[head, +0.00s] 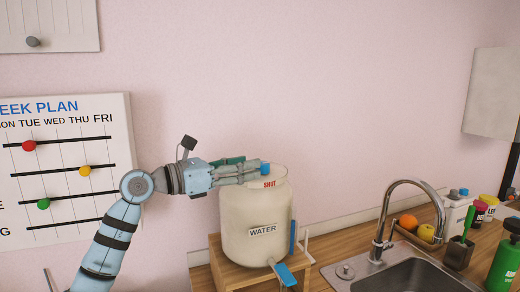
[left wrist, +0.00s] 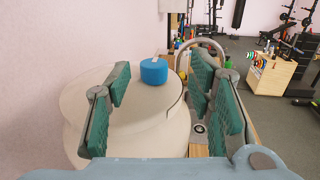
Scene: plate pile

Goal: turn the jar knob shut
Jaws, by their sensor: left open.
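The cream jar (head: 255,228), labelled WATER, stands on a wooden stand. Its round blue knob (head: 265,168) sits on the top, near a red SHUT mark (head: 270,184). My left gripper (head: 252,171) reaches in from the left at lid height, its fingertips close to the knob. In the left wrist view the green-padded fingers (left wrist: 160,88) are spread wide over the jar top (left wrist: 135,110), with nothing held. The blue knob (left wrist: 153,71) shows in the gap between them, with a pale pointer behind it. Contact cannot be told. My right gripper is not in view.
The wooden stand (head: 232,272) has blue parts (head: 285,273) at the jar's lower front. A sink (head: 408,276) with a curved tap (head: 384,215) lies to the right, with fruit (head: 408,221) and bottles beyond. A week-plan board (head: 75,135) hangs on the left wall.

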